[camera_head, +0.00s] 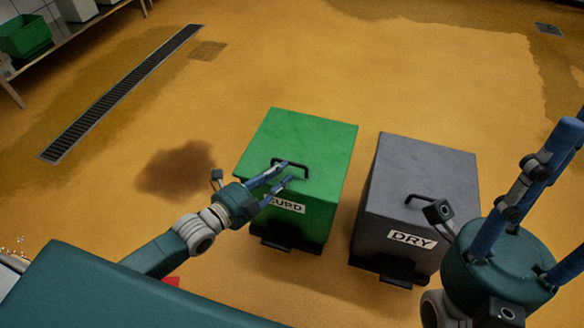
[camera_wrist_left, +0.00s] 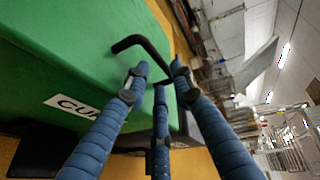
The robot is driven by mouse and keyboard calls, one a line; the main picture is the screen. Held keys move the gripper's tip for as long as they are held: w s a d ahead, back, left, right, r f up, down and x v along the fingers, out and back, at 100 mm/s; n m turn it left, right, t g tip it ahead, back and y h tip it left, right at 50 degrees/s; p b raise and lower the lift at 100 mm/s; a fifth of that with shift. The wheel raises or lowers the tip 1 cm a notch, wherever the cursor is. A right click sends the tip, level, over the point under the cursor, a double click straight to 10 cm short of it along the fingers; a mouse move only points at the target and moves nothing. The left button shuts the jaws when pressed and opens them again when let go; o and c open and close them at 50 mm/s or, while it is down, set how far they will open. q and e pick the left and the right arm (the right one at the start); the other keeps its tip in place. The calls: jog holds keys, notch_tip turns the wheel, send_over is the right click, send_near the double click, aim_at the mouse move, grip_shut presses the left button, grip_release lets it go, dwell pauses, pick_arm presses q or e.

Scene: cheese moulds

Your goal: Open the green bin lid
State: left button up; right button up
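The green bin (camera_head: 323,143), labelled CURD, stands on the floor with its lid (camera_head: 310,128) shut flat. A black bar handle (camera_head: 306,170) sits near the lid's front edge; it also shows in the left wrist view (camera_wrist_left: 128,42). My left gripper (camera_head: 287,172) is at this handle, its blue fingers apart. In the left wrist view, the fingertips (camera_wrist_left: 160,76) are around the handle's near end; whether they touch it is unclear. My right gripper (camera_head: 545,195) is large in the right foreground, with its fingers spread and nothing seen between them.
A grey bin (camera_head: 425,165) labelled DRY stands just right of the green one, with a narrow gap between. Black pedals (camera_head: 285,238) stick out at the bins' feet. A floor drain (camera_head: 120,92) and a bench with a green crate (camera_head: 25,36) are at left. The floor behind is clear.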

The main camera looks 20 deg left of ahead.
aim_at(292, 165)
pick_arm(q)
jog(key=b+x, duration=0.1)
jog(key=x, duration=0.4)
jog(key=shift+w+d+f+b, duration=0.1)
jog(key=shift+w+d+b, duration=0.05)
jog(key=shift+w+b, duration=0.15)
jog(key=shift+s, duration=0.1)
grip_shut()
